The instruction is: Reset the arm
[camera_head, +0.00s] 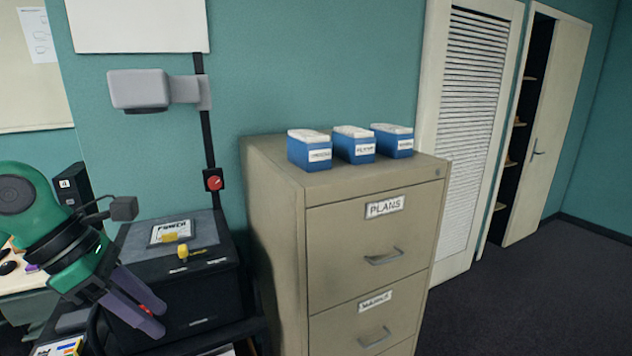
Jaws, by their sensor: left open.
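My left arm, green and black, comes in from the left edge. Its gripper (155,317) has two purple-grey fingers pointing down and to the right. My right gripper is not in view.
A beige filing cabinet (375,245) labelled PLANS stands right of the box, with blue boxes (355,148) on top. Floor at right is clear.

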